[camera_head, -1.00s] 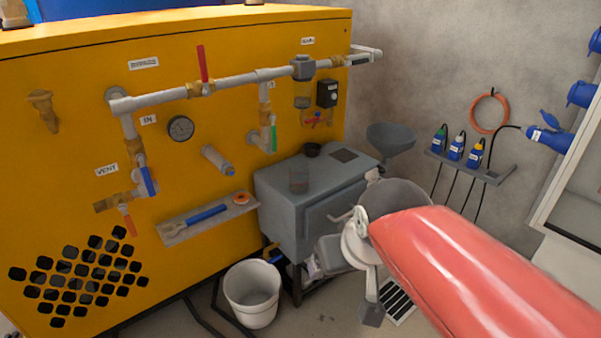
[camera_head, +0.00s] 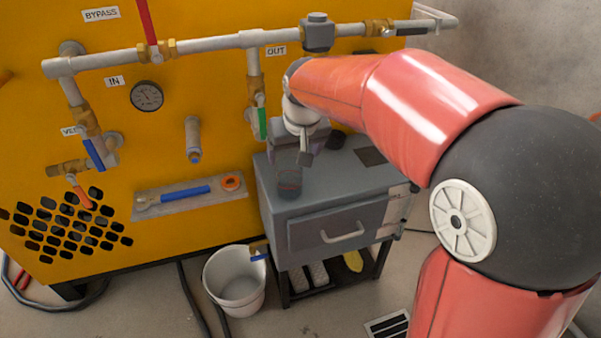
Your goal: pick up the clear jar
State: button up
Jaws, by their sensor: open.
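The clear jar (camera_head: 290,188) stands on the front left of the grey cabinet's top (camera_head: 325,185). It is see-through with a dark reddish tint low down, and its upper part is mostly hidden by my gripper. My gripper (camera_head: 289,172) hangs down over the jar, with its grey fingers at the jar's upper part. It is open. I cannot tell whether the fingers touch the jar or are on both sides of it.
The yellow panel (camera_head: 215,120) with pipes and valves, including a green handle (camera_head: 262,122), stands close behind. A small shelf (camera_head: 190,197) holds a blue-handled tool. A white bucket (camera_head: 234,280) stands on the floor by the cabinet. A dark round item (camera_head: 336,140) sits behind my gripper.

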aim_at(288, 170)
jog(key=x, duration=0.6)
jog(key=shift+s+a+f, duration=0.1)
jog(key=shift+a+f, duration=0.2)
jog(key=shift+a, duration=0.15)
jog(key=shift+f, duration=0.5)
jog(key=c, duration=1.1)
